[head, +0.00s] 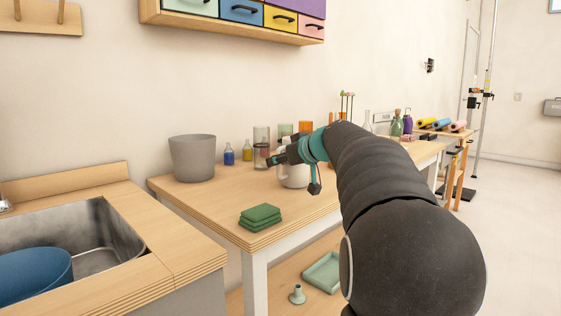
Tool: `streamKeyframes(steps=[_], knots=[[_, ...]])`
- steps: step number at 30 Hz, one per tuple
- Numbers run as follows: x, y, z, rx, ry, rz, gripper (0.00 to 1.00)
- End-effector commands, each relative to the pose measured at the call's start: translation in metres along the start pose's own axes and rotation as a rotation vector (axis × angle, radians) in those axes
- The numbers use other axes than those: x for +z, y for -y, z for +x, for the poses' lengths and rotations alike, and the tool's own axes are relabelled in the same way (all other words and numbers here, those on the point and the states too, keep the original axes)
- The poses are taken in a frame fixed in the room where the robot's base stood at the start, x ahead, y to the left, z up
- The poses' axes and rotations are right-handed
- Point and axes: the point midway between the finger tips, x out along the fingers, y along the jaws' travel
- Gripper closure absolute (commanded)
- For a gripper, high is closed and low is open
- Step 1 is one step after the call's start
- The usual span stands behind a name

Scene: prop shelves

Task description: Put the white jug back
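The white jug (294,179) stands upright on the wooden table, partly hidden behind my gripper. My gripper (279,158), dark and teal, is at the jug's upper part, with my arm reaching in from the right. From this angle I cannot tell whether the fingers touch the jug or how far apart they are. The jug's handle and rim are largely covered.
The wooden table (224,203) holds a grey bucket (193,158), small bottles, glass cylinders and folded green cloths (260,215). A sink (95,240) with a blue tub is at left. Coloured drawers (242,10) hang above. A green tray (323,273) lies below.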

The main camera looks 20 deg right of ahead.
Motion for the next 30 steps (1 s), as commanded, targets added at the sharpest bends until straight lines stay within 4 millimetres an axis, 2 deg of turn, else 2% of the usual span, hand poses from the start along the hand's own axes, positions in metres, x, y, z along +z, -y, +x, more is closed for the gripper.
streamKeyframes(steps=[8,15,21,27,30], knots=[[-0.002,0.0,-0.003,0.0,0.0,0.001,0.63],[0.01,0.002,-0.052,0.003,-0.003,-0.001,0.63],[0.008,0.002,-0.094,0.003,-0.002,0.0,0.63],[0.008,0.002,-0.124,0.002,-0.002,0.0,0.63],[0.008,0.002,-0.133,0.001,-0.001,0.0,0.63]])
